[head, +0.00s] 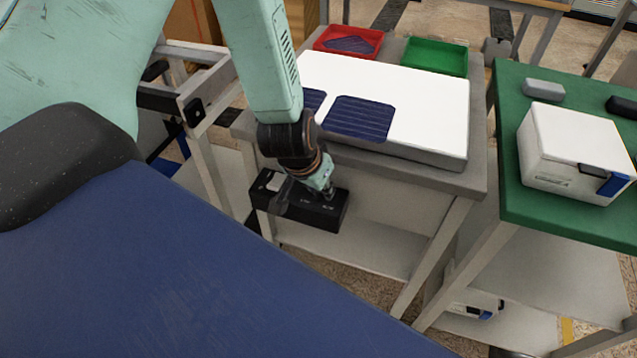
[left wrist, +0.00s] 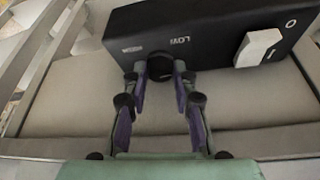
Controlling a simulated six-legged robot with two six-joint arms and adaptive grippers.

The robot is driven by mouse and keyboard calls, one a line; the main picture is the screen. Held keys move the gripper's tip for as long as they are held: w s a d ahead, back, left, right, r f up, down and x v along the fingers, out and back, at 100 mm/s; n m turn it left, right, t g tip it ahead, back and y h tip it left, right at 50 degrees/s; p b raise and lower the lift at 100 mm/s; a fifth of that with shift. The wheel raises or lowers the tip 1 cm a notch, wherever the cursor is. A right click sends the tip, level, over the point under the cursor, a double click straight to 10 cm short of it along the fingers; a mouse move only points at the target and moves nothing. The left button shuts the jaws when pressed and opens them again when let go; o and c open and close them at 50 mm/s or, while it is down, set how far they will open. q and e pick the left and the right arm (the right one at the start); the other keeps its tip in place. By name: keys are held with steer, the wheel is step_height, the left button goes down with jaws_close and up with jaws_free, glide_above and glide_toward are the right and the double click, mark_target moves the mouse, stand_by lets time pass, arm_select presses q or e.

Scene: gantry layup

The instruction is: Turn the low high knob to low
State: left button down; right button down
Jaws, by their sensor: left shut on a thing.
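A black control box (head: 322,214) is fixed at the front of the grey table, below its top. In the left wrist view the box (left wrist: 215,22) carries the labels HIGH and LOW, with a round black knob (left wrist: 160,66) below them. My left gripper (head: 322,192) reaches down to the box. In the left wrist view its fingertips (left wrist: 160,76) close around the knob from both sides. The knob's pointer cannot be made out, so its setting is unclear. My right gripper is in neither view.
A white rocker switch (left wrist: 257,47) marked O and I sits on the box beside the knob. Above stand a white board (head: 430,105) with dark blue panels (head: 358,118), a red tray (head: 370,36) and a green tray (head: 438,56). A green table (head: 520,205) bears a white case (head: 560,160).

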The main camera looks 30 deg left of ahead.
arm_select(q)
steer(key=n+p, duration=0.1)
steer(key=n+y+p, duration=0.1)
steer(key=n, duration=0.1)
steer(key=shift+s+d+r+n, duration=0.1)
steer(key=shift+d+n, duration=0.05)
steer(key=shift+n, duration=0.15)
steer(key=shift+n+g+y+p, duration=0.5)
steer(key=shift+n+y+p, duration=0.2)
steer(key=shift+n+p, duration=1.1)
steer(key=c, duration=1.1)
jaws_free()
steer(key=shift+o, duration=0.2)
steer(key=v, duration=1.1)
steer(key=shift+d+r, duration=0.2)
steer(key=shift+r, duration=0.15)
